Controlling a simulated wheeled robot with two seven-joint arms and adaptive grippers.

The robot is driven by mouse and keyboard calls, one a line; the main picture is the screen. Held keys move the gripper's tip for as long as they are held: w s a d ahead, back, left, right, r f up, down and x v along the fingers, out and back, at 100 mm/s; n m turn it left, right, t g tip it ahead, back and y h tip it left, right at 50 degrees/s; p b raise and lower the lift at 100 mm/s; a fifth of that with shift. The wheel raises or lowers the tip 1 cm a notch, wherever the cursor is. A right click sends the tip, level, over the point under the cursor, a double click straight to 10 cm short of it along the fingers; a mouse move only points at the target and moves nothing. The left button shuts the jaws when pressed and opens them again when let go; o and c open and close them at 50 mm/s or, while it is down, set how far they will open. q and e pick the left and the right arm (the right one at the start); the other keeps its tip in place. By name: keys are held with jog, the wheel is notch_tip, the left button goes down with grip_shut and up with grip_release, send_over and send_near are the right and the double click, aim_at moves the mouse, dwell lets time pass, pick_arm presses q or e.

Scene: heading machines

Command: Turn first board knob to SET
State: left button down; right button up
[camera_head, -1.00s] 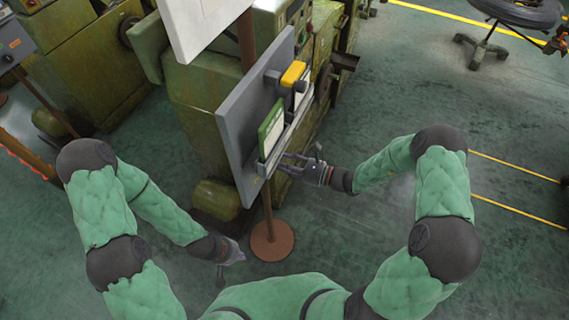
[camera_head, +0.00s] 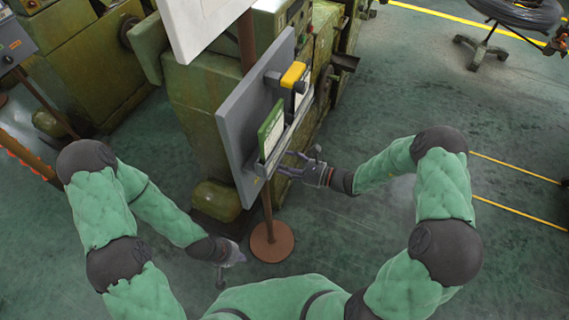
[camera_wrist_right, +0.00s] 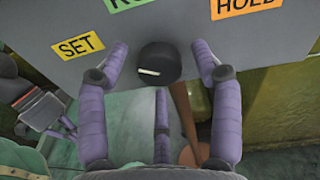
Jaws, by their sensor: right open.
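The first board is a grey panel (camera_wrist_right: 190,25) with a yellow SET label (camera_wrist_right: 77,47) at left, a partly cut-off green label (camera_wrist_right: 125,3) at top and an orange HOLD label (camera_wrist_right: 246,5) at right. Its black round knob (camera_wrist_right: 158,60) has a white mark at its lower left, on the SET side. My right gripper (camera_wrist_right: 160,70) is open. Its purple fingers stand left, right and below the knob; contact cannot be told. In the head view the right gripper (camera_head: 298,165) is by the panel's lower edge (camera_head: 246,190), and the knob is hidden. My left gripper (camera_head: 236,254) hangs low, away from the panel.
The panel stands on a brown post with a round base (camera_head: 272,242). Green machines (camera_head: 200,95) stand close behind it. A white board (camera_head: 200,22) is above, and a yellow-topped part (camera_head: 293,74) sits on the panel. The floor at right (camera_head: 400,90) is mostly clear.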

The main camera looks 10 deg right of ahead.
jog(key=v, duration=1.2)
dwell(0.4)
jog(key=s+a+f+n+g+h+b, duration=0.1)
jog(key=s+a+f+n+g+h, duration=0.3)
jog(key=s+f+n, duration=0.4)
jog(key=s+a+f+n+g+h, duration=0.4)
jog(key=s+f+n, duration=0.4)
jog(key=f, duration=0.5)
jog(key=shift+a+f+n+g+h+b, duration=0.4)
jog(key=shift+a+n+h, duration=0.45)
jog(key=shift+n+h, duration=0.5)
